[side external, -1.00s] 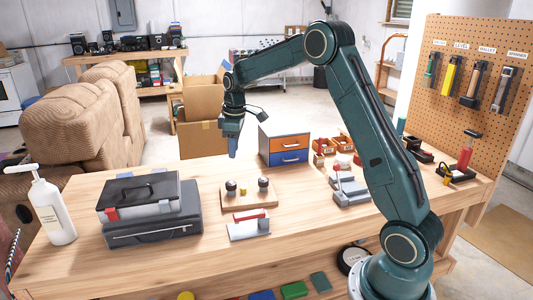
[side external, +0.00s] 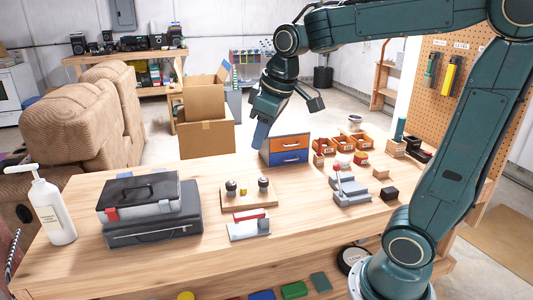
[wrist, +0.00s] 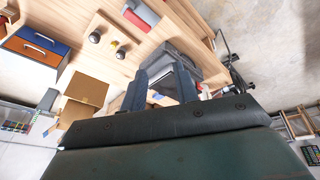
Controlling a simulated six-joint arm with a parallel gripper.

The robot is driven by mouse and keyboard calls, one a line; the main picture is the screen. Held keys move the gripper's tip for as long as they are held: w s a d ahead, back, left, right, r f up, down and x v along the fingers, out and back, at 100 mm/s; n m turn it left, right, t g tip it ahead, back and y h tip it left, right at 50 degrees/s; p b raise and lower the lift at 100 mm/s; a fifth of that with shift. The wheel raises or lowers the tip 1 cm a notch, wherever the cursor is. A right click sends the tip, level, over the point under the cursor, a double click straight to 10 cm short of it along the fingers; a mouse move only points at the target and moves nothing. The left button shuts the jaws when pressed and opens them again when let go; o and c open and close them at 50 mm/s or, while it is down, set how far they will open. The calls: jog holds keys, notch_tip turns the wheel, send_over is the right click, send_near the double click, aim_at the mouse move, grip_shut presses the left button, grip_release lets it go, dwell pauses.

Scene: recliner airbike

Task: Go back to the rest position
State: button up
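My gripper (side external: 261,134) hangs above the back edge of the wooden workbench, pointing down, near the orange and blue drawer box. In the wrist view its two dark fingers (wrist: 161,92) stand apart with nothing held between them, so it is open and empty. The fingertips are clear of the bench and do not appear to touch anything.
The drawer box (side external: 286,149) stands just below my gripper. A wooden block with knobs (side external: 248,200), black cases (side external: 150,228), a white pump bottle (side external: 51,212) and orange bins (side external: 346,143) sit on the bench. A pegboard (side external: 468,62) stands at the right.

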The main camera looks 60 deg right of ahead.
jog(key=s+a+f+m+t, duration=0.1)
jog(key=s+a, duration=0.1)
jog(key=s, duration=0.5)
jog(key=s+a+f+m, duration=0.1)
jog(key=s+a, duration=0.2)
jog(key=s, duration=0.4)
jog(key=shift+s+f+t+y, duration=0.3)
jog(key=shift+f+t, duration=0.05)
jog(key=shift+t, duration=0.05)
jog(key=shift+c, duration=0.4)
